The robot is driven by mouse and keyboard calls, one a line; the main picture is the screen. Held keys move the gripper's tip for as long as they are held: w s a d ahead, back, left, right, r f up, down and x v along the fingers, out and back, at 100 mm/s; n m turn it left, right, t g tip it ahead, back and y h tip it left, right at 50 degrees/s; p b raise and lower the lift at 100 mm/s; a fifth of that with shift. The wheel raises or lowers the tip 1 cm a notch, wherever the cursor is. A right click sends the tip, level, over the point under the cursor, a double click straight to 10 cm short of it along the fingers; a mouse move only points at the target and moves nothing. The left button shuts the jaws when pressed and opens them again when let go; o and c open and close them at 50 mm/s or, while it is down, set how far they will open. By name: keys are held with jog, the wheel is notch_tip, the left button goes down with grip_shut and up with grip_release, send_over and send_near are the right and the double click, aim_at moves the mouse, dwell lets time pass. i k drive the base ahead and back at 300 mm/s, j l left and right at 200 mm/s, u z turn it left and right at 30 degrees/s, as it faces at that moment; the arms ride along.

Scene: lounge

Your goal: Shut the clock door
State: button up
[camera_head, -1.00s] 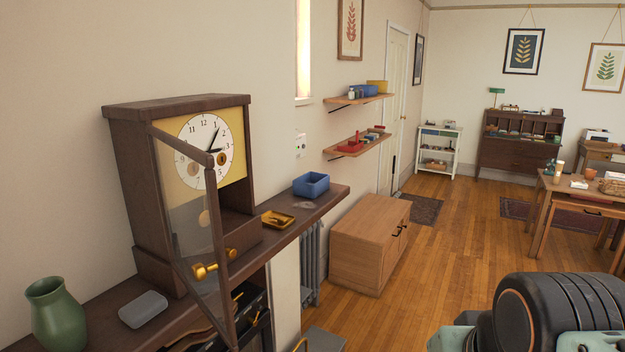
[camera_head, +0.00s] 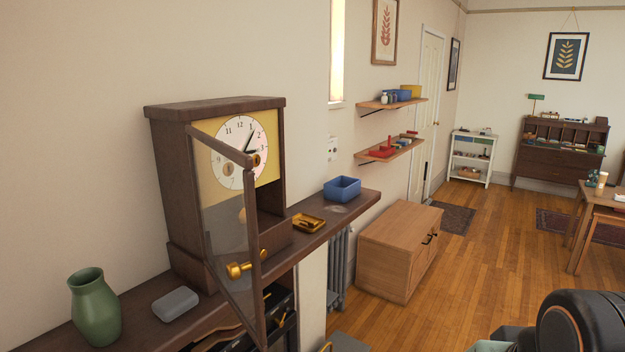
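A dark wooden mantel clock (camera_head: 165,165) stands on the mantel shelf at the left of the head view. Its white dial is on a yellow plate. The clock door (camera_head: 228,258), a dark frame with a clear pane, stands open and swings out toward me past the shelf's front edge. A brass knob (camera_head: 240,270) sits low on the door, near its free edge. A smaller brass piece shows near the door's top corner. Part of my arm shows at the lower right, but my gripper is not in view.
A wooden cabinet (camera_head: 390,265) stands beyond. The wood floor (camera_head: 465,285) right of it is clear.

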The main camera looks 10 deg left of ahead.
aim_at(214, 262)
jog(key=u, duration=1.45)
